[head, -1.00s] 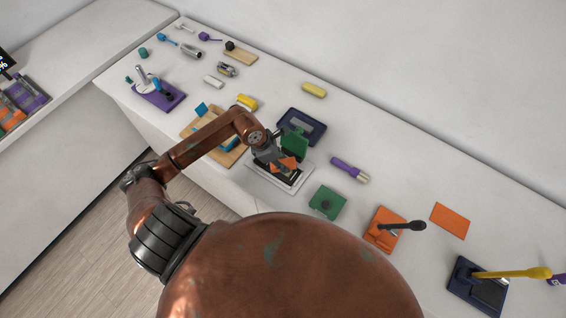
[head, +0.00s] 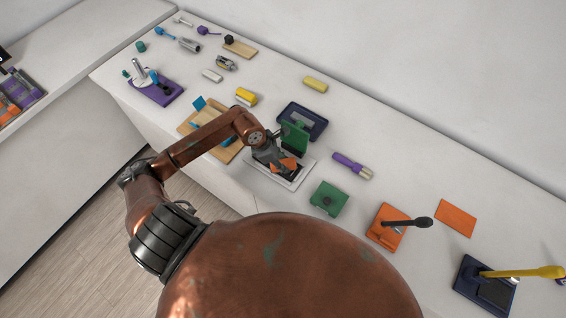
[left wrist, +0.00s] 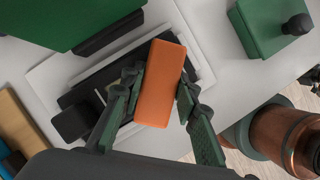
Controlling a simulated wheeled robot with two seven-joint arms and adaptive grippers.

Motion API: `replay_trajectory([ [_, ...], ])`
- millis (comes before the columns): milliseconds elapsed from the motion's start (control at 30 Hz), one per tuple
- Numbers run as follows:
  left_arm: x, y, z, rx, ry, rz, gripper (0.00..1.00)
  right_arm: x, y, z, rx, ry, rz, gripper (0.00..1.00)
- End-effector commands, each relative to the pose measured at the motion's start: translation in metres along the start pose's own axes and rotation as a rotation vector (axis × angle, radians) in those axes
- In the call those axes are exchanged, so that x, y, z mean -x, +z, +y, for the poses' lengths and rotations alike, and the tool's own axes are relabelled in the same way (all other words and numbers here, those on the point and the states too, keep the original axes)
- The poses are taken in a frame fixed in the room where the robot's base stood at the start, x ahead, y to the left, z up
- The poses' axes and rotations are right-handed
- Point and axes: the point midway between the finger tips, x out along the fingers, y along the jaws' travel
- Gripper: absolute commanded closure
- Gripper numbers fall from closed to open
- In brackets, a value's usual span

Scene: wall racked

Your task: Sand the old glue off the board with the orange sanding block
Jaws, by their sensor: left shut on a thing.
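My left gripper (head: 276,160) is shut on the orange sanding block (left wrist: 161,84), which lies lengthwise between its two dark green fingers in the left wrist view. The block also shows in the head view (head: 285,165). It is over a pale rectangular board (head: 297,182) with a dark middle, whose pale corner shows in the left wrist view (left wrist: 196,66). I cannot tell whether the block touches the board. The gripper and block hide much of its middle, and old glue cannot be made out clearly. My right gripper is not in view.
A green upright piece (head: 295,138) and a navy tray (head: 319,126) stand just behind the board. A green block with a knob (head: 329,198) is to its right, a wooden board (head: 226,153) to its left. A purple-handled brush (head: 351,166) lies at the right.

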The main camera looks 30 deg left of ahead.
Motion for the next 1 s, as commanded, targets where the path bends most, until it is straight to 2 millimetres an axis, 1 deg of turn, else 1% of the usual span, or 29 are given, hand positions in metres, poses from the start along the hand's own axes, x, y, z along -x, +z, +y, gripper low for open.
replay_trajectory([
  [33, 0.0001, 0.0002, 0.0, 0.0, 0.0, -0.001, 0.91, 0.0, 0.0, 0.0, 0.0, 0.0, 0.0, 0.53],
  [133, 0.0001, 0.0002, 0.0, 0.0, 0.0, -0.001, 0.97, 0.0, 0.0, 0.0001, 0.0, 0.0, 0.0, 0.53],
  [467, -0.0004, 0.0, -0.0001, 0.0, 0.0, 0.0, 0.97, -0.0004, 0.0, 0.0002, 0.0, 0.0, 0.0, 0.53],
  [1000, -0.0095, -0.0039, 0.0, 0.0, 0.0, 0.0, 0.97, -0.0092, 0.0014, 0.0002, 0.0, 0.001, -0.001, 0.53],
])
